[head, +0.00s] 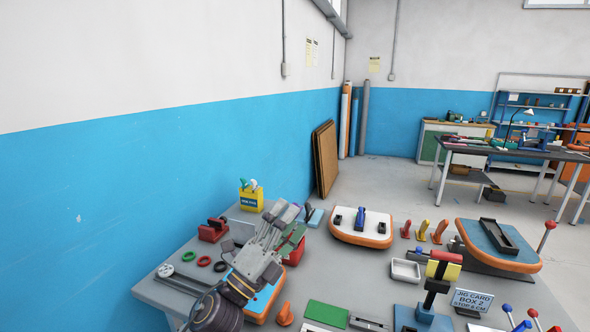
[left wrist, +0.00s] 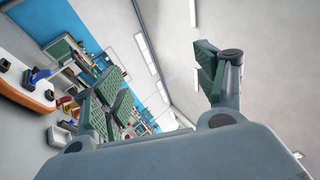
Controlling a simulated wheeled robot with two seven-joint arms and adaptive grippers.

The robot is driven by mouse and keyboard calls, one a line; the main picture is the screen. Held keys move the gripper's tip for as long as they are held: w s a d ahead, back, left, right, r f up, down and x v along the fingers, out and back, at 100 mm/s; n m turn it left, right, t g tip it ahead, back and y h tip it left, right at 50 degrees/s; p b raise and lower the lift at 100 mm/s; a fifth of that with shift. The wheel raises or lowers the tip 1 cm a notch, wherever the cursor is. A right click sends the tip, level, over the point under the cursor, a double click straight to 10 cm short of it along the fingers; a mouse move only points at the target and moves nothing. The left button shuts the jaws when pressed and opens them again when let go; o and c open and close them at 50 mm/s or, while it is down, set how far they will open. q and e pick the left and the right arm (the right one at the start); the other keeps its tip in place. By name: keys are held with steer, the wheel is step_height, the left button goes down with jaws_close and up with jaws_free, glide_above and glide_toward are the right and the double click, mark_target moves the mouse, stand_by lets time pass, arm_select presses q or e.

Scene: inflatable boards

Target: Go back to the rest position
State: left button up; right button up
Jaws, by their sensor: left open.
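My left gripper (head: 290,222) is raised over the left part of the grey workbench (head: 345,275) in the head view, its arm coming in from the lower left. In the left wrist view its two green-padded fingers (left wrist: 158,88) stand wide apart with nothing between them. It hides part of an orange-edged board with a blue top (head: 263,303) beneath it. My right gripper is in neither view.
On the bench are a white-topped inflatable board (head: 345,237), a blue-topped board (head: 523,262), a white tray (head: 405,270), a yellow container (head: 251,198) and a sign (head: 472,300). A blue-and-white wall (head: 150,165) runs along the left. Several levers stand at the front right.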

arm_select(q)
steer(key=s+a+f+n+g+y, duration=0.1)
steer(key=a+f+n+g+y, duration=0.1)
steer(key=a+f+n+y, duration=0.8)
steer(key=a+f+n+g+y, duration=0.2)
steer(key=a+f+n+y, duration=0.55)
steer(key=f+n, duration=0.5)
steer(key=s+a+f+n+g+h, duration=0.1)
steer(key=s+a+f+n+g, duration=0.1)
steer(key=s+f+g, duration=0.55)
steer(key=s+a+f+n+g, duration=0.2)
steer(key=s+f+g, duration=0.1)
steer(key=s+f, duration=1.05)
steer(key=f, duration=1.3)
steer(key=s+f, duration=0.2)
steer(key=f, duration=1.4)
steer(key=s+a+f+g, duration=0.1)
steer(key=s+a+f, duration=0.1)
steer(key=s+f, duration=0.8)
steer(key=s+a+f+g, duration=0.1)
steer(key=s+a+f, duration=0.2)
steer(key=s+f, duration=0.7)
steer(key=shift+s+a, duration=0.35)
steer(key=shift+s, duration=0.45)
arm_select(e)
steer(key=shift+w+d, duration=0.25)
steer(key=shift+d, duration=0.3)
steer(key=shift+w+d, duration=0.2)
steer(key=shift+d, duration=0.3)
